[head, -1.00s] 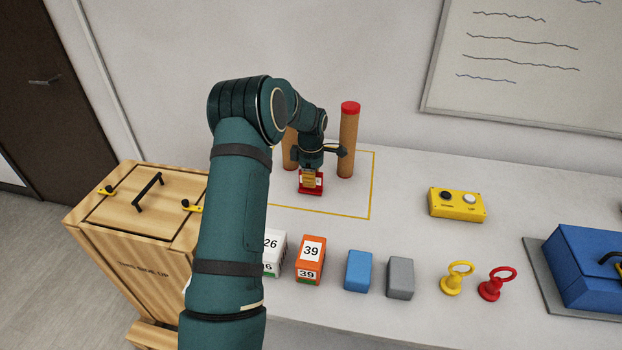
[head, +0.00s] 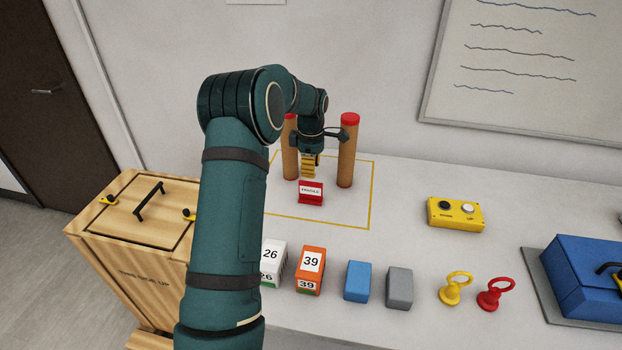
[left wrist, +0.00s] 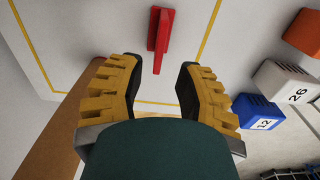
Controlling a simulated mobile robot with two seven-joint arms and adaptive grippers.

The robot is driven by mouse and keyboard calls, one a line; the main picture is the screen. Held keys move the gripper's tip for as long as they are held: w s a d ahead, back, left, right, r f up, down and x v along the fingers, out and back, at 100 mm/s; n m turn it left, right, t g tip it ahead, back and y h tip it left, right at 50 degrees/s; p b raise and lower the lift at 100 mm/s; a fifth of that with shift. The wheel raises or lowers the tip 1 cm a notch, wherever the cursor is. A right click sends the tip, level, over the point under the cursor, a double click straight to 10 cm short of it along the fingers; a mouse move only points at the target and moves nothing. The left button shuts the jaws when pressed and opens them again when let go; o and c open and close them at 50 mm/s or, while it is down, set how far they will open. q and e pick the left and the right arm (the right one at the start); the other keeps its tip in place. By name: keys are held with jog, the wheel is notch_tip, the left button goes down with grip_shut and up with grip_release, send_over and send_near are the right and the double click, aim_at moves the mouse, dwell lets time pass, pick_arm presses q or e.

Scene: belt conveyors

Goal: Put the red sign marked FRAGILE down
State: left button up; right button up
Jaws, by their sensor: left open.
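The red sign (head: 311,193) marked FRAGILE stands upright on the table, inside the yellow taped outline (head: 369,195). My left gripper (head: 308,172) is just above and behind it, open and apart from it. In the left wrist view the red sign (left wrist: 160,32) lies beyond the open fingertips (left wrist: 160,70), with nothing between the fingers. My right gripper is not in view.
Two brown posts with red tops, one at the right (head: 347,150), stand close beside the gripper. In front are a white box (head: 272,262), an orange box (head: 311,270), blue and grey blocks, and yellow and red ring-topped pieces. A yellow button box (head: 456,214) is to the right.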

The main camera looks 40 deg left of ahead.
aim_at(311, 182)
pick_arm(q)
jog(key=shift+r, duration=1.9)
